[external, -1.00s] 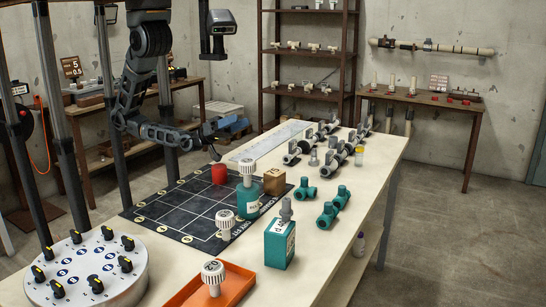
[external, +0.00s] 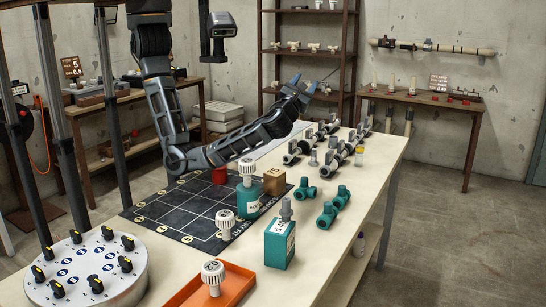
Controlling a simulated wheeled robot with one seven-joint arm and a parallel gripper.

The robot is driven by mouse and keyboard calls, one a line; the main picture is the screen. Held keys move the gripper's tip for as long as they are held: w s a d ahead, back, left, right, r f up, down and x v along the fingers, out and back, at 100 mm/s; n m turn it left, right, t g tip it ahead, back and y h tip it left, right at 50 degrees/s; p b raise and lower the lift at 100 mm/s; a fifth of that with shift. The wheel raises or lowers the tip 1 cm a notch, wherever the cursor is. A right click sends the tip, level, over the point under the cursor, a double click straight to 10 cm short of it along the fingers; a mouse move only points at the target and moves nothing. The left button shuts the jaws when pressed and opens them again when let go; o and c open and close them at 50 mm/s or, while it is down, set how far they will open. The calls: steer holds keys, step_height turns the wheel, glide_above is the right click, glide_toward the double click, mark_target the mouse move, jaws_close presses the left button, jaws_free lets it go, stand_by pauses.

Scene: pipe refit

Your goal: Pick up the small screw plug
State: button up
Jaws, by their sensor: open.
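I cannot tell for sure which piece is the small screw plug. White ribbed caps show in three places: one on the grid mat (external: 225,219), one over the orange tray (external: 213,272), and one on top of a teal bottle (external: 249,198). A small grey piece (external: 313,159) stands on the table by the row of grey and black fittings (external: 338,158). My gripper (external: 304,84) is open, raised high above the far part of the table, with its blue-tipped fingers apart from all these pieces. No piece shows between the fingers.
On the long table (external: 345,225) are teal pipe fittings (external: 326,214), a teal box (external: 280,244), a brown block (external: 274,181), a red cylinder (external: 219,176) and a round white knob panel (external: 95,275). The right front of the table is clear.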

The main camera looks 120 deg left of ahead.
steer(key=w+f+n+g+h, duration=0.1)
steer(key=w+f+n+h, duration=0.2)
steer(key=h, duration=0.1)
steer(key=n+t+h+b, duration=0.1)
steer(key=n+h+b, duration=0.15)
steer(key=h, duration=1.65)
glide_above(286, 199)
steer(key=shift+m, duration=0.45)
steer(key=f, duration=1.1)
steer(key=shift+w+b, duration=0.25)
steer(key=shift+b, duration=0.15)
steer(key=shift+d+f, duration=0.15)
steer(key=shift+f, duration=0.05)
steer(key=f, duration=0.3)
steer(key=f+p, duration=0.1)
steer(key=f, duration=0.3)
steer(key=shift+s+a+f, duration=0.1)
steer(key=shift+s+a, duration=0.1)
steer(key=shift+c, duration=0.3)
